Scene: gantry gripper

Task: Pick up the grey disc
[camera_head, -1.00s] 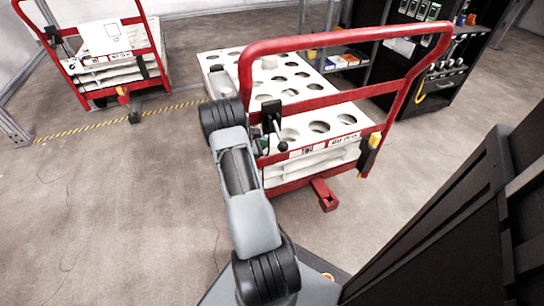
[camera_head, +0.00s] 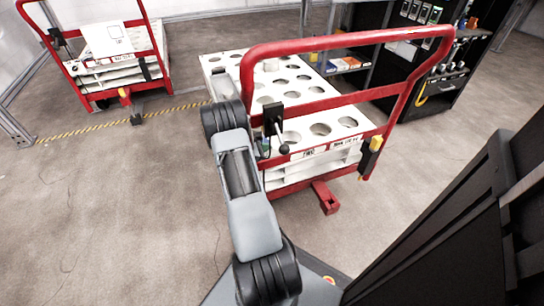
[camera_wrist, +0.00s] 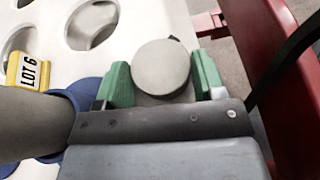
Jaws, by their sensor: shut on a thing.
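The grey disc (camera_wrist: 161,67) shows in the wrist view as a round, flat-faced grey piece. My gripper (camera_wrist: 163,80) has green finger pads on its left and right sides, and it is shut on the disc. The disc is over or close to the white tray's edge; I cannot tell how far above the surface it is. In the head view my arm hides the gripper and the disc.
The white tray (camera_head: 215,62) with round holes sits on a cart with a red handle (camera_head: 345,40). A yellow "LOT 6" tag (camera_wrist: 30,72) and a blue-rimmed grey cylinder (camera_wrist: 30,125) are at left in the wrist view. Another red cart (camera_head: 100,75) stands at far left.

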